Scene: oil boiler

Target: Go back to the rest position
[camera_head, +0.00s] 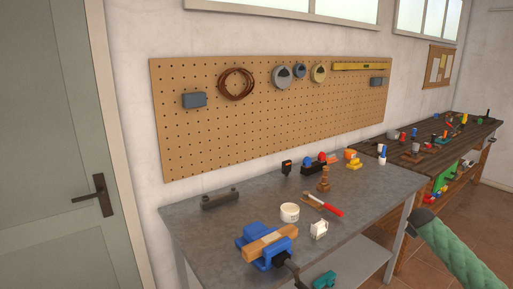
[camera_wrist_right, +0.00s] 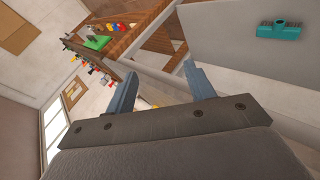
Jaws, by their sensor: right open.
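My right gripper (camera_wrist_right: 160,68) shows in the right wrist view, with its two grey-blue fingers apart. Nothing is held between them. Beyond the fingers are wooden boards and a grey panel, seen at a tilt. My right gripper cannot be made out in the head view. My left gripper is in neither view.
A grey metal workbench (camera_head: 185,229) bears a blue vise (camera_head: 252,249) with a wooden block (camera_head: 270,241), a white roll (camera_head: 289,212) and a red-handled tool (camera_head: 332,209). A teal object (camera_wrist_right: 280,30) shows in the wrist view. A cluttered dark bench (camera_head: 470,140) stands at right.

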